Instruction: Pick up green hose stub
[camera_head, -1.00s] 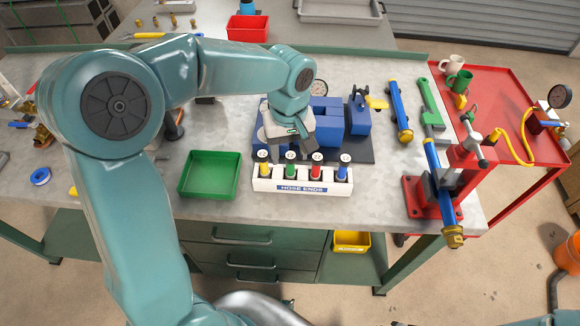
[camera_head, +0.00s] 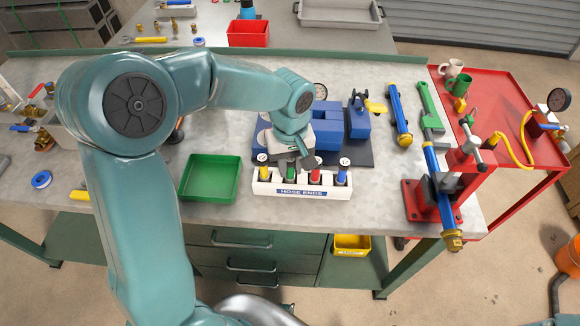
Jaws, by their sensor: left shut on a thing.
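The green hose stub (camera_head: 291,174) stands in the second slot from the left of the white "HOSE ENDS" holder (camera_head: 302,192), near the bench's front edge. My left gripper (camera_head: 298,160) is down at the holder, shut on the green hose stub's top, and hides its pale end cap. The gripper also covers the top of the red stub (camera_head: 315,177) beside it. The yellow stub (camera_head: 263,173) and the blue stub (camera_head: 342,175) stand in the outer slots with their pale caps showing. My right gripper is not in view.
An empty green tray (camera_head: 210,178) lies left of the holder. Blue blocks on a dark plate (camera_head: 358,122) stand just behind it. A red vise-like stand (camera_head: 430,205) with a blue tube is at the right. Grey bench top is free between holder and stand.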

